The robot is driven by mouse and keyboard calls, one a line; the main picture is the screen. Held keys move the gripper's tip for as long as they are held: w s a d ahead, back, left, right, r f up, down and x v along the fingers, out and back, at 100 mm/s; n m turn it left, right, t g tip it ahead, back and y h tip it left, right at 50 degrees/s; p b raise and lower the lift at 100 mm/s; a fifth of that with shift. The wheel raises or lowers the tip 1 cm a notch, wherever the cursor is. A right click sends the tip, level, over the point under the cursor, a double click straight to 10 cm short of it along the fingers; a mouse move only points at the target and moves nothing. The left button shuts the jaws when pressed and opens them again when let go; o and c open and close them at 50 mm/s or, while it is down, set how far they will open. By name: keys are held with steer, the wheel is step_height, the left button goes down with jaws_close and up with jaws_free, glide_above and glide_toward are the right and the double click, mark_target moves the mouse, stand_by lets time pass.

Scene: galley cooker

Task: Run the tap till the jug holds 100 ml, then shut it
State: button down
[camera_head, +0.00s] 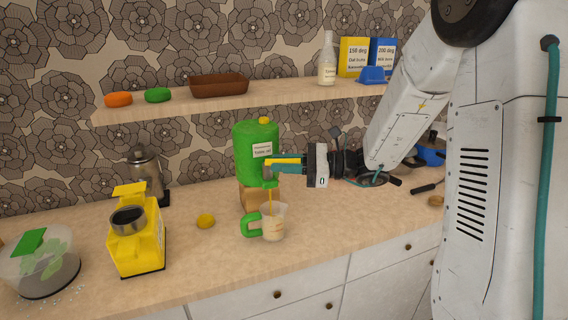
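A green drum-shaped dispenser (254,145) with a white label stands on a wooden block (252,194) on the counter. Its tap (268,183) is low at the front, partly hidden by my gripper (268,166). A thin yellow-amber stream (270,200) falls from the tap into a clear jug (273,225) with a green handle at its left. The jug stands upright below the tap. Pale contents show in it, but its markings are too small to read. My gripper reaches in from the right, its fingertips at the tap; whether they are closed on it is unclear.
A yellow appliance (136,240) with a metal bowl, a yellow lemon-like object (205,221) and a metal kettle (146,175) stand left of the jug. A clear dome (40,265) is at far left. A wooden shelf (220,105) overhangs the counter.

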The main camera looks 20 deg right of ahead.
steer(key=n+g, duration=0.1)
steer(key=w+n+g+y, duration=0.1)
steer(key=g, duration=0.1)
steer(key=shift+d+n+g, duration=0.15)
steer(key=shift+n+g, duration=0.15)
steer(key=shift+w+n+g+y, duration=0.15)
steer(key=shift+n+g, duration=0.3)
steer(key=shift+g, duration=0.3)
steer(key=shift+w+n+g+y, duration=0.15)
steer(key=shift+n+g, duration=0.3)
steer(key=shift+g, duration=0.3)
steer(key=c, duration=1.3)
jaws_free()
steer(key=shift+d, duration=0.1)
steer(key=d, duration=0.7)
steer(key=shift+s+d, duration=0.3)
steer(key=shift+d, duration=0.05)
